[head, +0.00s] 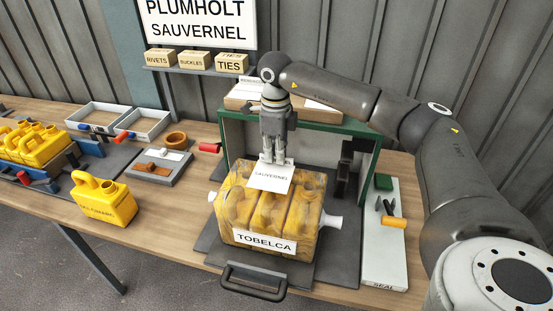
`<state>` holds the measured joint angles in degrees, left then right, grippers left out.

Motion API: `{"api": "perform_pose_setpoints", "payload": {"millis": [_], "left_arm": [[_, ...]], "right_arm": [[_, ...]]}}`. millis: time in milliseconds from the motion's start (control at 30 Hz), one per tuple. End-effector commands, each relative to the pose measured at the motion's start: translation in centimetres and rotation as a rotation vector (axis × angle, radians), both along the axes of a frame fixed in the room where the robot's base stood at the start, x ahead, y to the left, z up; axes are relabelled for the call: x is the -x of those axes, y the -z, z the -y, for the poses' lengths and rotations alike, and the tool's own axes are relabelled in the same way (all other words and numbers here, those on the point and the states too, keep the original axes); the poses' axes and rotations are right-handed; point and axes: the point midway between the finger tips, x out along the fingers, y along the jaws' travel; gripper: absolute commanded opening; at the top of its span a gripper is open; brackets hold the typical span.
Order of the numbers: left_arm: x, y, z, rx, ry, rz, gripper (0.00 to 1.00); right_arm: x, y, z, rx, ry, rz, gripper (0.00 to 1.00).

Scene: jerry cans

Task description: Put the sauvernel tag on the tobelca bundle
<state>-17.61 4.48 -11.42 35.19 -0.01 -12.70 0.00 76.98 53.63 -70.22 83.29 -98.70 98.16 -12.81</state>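The tobelca bundle (240,215) is a clear-wrapped block of several yellow jerry cans with a white TOBELCA label on its front. It stands on a dark grey plate in front of a green-edged frame. My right gripper (275,159) points down above the bundle's top, its fingers close together on the upper edge of the white sauvernel tag (270,177). The tag's printed side faces the camera, in front of the bundle's upper part. I cannot tell whether it touches the wrap. My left gripper is not in view.
A green-edged frame (371,165) stands behind the bundle, close to my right arm. A pale SEAL board (385,268) with an orange roller lies to the right. A loose yellow jerry can (105,202) and grey trays (145,121) are to the left. A black handle (252,284) sits in front.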

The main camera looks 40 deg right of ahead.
Motion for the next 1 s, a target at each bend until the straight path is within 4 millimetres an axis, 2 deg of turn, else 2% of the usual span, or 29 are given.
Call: {"api": "perform_pose_setpoints", "payload": {"millis": [67, 267, 700, 733, 867, 1000], "left_arm": [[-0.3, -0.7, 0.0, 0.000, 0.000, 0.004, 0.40], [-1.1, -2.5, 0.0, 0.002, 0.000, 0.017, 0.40], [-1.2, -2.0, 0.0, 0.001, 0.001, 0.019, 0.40], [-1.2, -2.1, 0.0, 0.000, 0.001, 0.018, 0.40], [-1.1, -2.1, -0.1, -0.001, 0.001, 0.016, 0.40], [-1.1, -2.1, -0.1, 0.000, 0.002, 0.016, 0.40]], "right_arm": [[-0.3, 0.8, 0.6, 0.002, 0.003, -0.004, 0.00], [-0.2, 3.2, 0.5, 0.001, 0.001, -0.004, 0.00], [-0.3, 4.2, 0.4, 0.001, 0.001, -0.002, 0.00], [-0.3, 4.0, 0.4, 0.001, 0.001, -0.002, 0.09], [-0.3, 4.0, 0.4, 0.001, 0.001, -0.002, 0.25], [-0.3, 4.0, 0.4, 0.001, 0.001, -0.002, 0.27]]}}
